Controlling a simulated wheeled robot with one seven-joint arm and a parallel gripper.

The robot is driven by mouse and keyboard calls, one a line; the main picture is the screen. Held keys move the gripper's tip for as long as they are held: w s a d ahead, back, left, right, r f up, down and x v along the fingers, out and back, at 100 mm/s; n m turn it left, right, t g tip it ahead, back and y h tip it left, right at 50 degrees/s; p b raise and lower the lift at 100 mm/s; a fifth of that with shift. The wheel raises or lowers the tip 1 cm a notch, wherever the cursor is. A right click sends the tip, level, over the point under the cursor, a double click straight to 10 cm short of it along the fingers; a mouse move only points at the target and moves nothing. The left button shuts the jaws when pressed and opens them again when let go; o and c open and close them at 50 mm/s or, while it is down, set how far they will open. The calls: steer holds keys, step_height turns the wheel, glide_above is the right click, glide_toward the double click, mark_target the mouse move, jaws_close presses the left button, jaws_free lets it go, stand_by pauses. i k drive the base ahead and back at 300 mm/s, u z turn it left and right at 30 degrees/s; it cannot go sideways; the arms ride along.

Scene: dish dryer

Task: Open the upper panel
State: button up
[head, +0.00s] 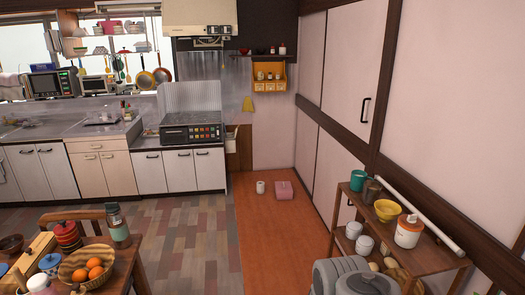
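A dark countertop appliance with a front row of coloured buttons (192,132) stands on the counter against the far wall. A pale ribbed sheet (190,97) stands upright behind it. Which part is the upper panel I cannot tell for sure. Pale upper wall panels (345,60) with a dark handle run along the right wall above a brown beam and look shut. My gripper is not in view; only grey rounded parts, which look like mine, show at the bottom edge.
A wooden table (135,290) with a fruit basket (87,265) and a flask is at lower left. A brown shelf cart (430,262) is at right. A white roll (260,187) and a pink box (284,191) lie on the orange floor strip. The middle floor is clear.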

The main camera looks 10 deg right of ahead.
mark_target(356, 34)
steer(key=i, duration=3.95)
steer(key=z, duration=0.05)
